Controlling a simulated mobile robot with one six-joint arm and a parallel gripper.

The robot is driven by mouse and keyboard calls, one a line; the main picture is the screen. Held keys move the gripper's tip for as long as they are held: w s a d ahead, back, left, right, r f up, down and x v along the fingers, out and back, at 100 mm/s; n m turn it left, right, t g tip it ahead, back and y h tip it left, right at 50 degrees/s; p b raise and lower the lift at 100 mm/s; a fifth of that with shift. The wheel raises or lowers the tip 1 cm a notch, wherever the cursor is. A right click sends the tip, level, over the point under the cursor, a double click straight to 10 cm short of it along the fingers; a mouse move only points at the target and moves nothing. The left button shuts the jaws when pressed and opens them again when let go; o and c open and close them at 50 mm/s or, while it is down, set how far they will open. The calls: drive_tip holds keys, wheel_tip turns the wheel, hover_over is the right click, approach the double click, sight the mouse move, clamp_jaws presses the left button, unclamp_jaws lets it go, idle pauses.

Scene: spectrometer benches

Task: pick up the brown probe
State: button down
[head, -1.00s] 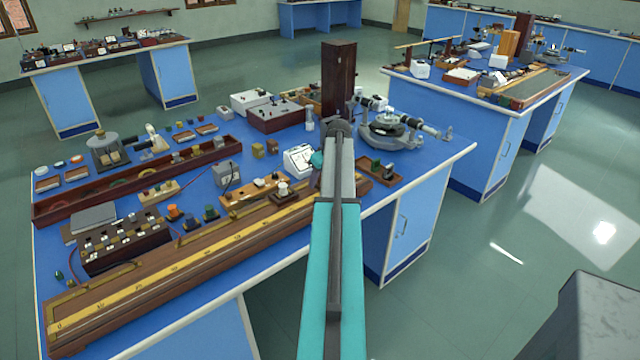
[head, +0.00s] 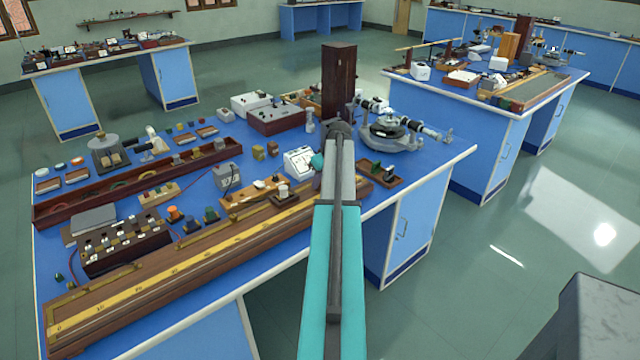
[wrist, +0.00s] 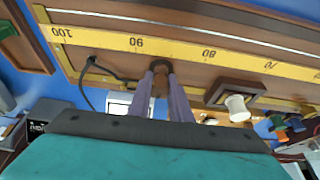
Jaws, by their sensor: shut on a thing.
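The brown probe (wrist: 160,88) shows in the wrist view as a short brown piece between my two purple-grey fingers. My gripper (wrist: 161,68) is shut on it. Its tip end reaches toward the long wooden scale board (wrist: 185,48), just beside the yellow rule near the 90 mark. I cannot tell whether the probe touches the board. A black cable (wrist: 112,72) runs at the left of the fingertips. In the head view my arm hides the probe and most of the gripper.
A dark block with a white knob (wrist: 236,104) stands close to the right of my fingers. In the head view, a tall dark wooden box (head: 338,82) and a grey spectrometer (head: 390,136) stand behind my arm. The blue bench (head: 120,205) is crowded with instruments.

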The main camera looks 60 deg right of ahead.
drive_tip(key=shift+r, duration=0.1)
drive_tip(key=shift+r+b, duration=0.55)
drive_tip(key=shift+r, duration=0.85)
drive_tip(key=shift+s+r, duration=0.15)
drive_tip(key=shift+r, duration=0.05)
drive_tip(key=s+a+b, duration=0.1)
drive_tip(key=s+a, duration=0.2)
drive_tip(key=s, duration=0.4)
drive_tip(key=s+a+r+b, duration=0.1)
drive_tip(key=s+a+b, duration=0.1)
drive_tip(key=s, duration=0.5)
drive_tip(key=shift+s+a+r, duration=0.25)
drive_tip(key=shift+s+a, duration=0.1)
drive_tip(key=shift+a, duration=0.05)
